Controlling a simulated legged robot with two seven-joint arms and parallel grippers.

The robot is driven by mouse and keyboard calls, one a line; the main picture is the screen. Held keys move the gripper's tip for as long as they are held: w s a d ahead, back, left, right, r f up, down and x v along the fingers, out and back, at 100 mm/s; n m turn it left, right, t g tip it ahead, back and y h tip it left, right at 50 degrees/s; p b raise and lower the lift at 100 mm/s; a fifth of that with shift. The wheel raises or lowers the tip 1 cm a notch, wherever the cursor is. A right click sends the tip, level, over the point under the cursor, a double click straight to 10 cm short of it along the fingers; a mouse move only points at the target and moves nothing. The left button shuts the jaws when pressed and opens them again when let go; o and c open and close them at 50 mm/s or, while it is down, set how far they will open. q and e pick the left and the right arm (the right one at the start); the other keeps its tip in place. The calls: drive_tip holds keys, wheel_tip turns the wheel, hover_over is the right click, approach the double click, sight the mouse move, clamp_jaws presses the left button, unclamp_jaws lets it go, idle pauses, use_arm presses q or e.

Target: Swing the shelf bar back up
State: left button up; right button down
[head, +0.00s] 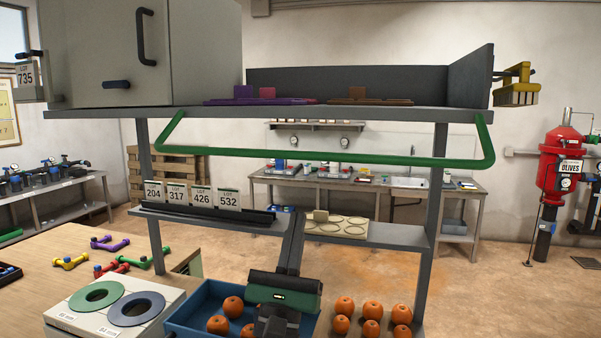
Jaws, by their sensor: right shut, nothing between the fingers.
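The green shelf bar (320,158) is a long U-shaped rail. Its two side arms meet the upper shelf (340,114) near its left and right ends. The bar's long part hangs below the shelf's front edge and spans most of its width. My right gripper (293,222) comes up from the bottom middle, its dark fingers pointing up and away. It is shut and empty. Its fingertips appear below the bar in the picture, apart from it, near the lower shelf. My left gripper is out of view.
A grey cabinet (205,55) and purple and brown trays stand on the upper shelf. Number cards (190,196) line the lower shelf (388,236). Below are a blue crate (186,325) with oranges, more oranges at right, and a white box (82,324) with two rings.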

drive_tip(key=p+x, duration=0.5)
drive_tip(key=x, duration=0.6)
drive_tip(key=s, duration=0.3)
drive_tip(key=s+a, duration=0.1)
drive_tip(key=shift+s+a+r, duration=0.1)
drive_tip(key=shift+s+r, duration=0.1)
drive_tip(key=shift+r, duration=0.2)
drive_tip(key=shift+w+f, duration=0.1)
drive_tip(key=shift+w, duration=0.05)
drive_tip(key=shift+s+r+g, duration=0.3)
drive_tip(key=shift+s+r, duration=0.1)
drive_tip(key=shift+r, duration=0.1)
